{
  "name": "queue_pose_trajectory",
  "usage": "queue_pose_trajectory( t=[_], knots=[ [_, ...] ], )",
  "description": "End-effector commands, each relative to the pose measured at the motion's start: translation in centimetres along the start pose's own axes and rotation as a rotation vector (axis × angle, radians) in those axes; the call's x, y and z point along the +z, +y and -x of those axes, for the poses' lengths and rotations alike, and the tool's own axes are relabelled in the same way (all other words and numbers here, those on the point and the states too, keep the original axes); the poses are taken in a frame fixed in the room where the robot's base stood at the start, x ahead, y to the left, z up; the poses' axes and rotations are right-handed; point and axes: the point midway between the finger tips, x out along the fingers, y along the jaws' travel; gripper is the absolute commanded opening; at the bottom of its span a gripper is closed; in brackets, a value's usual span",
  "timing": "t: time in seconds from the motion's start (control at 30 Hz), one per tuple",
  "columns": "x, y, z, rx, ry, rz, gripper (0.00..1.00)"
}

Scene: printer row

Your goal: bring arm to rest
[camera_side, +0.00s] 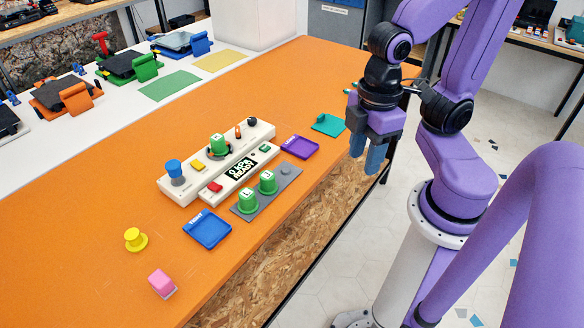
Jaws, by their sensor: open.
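My gripper (367,152) hangs from my purple arm at the right edge of the orange table (90,222). It points down with blue-grey fingers, and nothing shows between them. It is open. It is to the right of the teal tray (328,125) and the purple tray (300,147), apart from both as far as this view shows. The gap between the fingers is hard to see from this angle.
A white console (176,197) with buttons and a display stands mid-table. Green pieces stand on a grey plate (285,181) beside it. A blue tray (207,229), yellow knob (136,240) and pink block (161,283) lie nearer. The table's left part is clear.

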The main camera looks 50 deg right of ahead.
Motion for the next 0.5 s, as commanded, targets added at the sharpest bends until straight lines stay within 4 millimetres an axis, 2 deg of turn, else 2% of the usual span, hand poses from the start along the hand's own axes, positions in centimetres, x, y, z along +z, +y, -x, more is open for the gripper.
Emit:
queue_pose_trajectory(
  t=[0.13, 0.5],
  knots=[
    [0.98, -0.55, -0.27, -0.001, 0.001, 0.041, 0.43],
    [0.98, -0.56, -0.28, -0.001, 0.001, 0.042, 0.43]
  ],
)
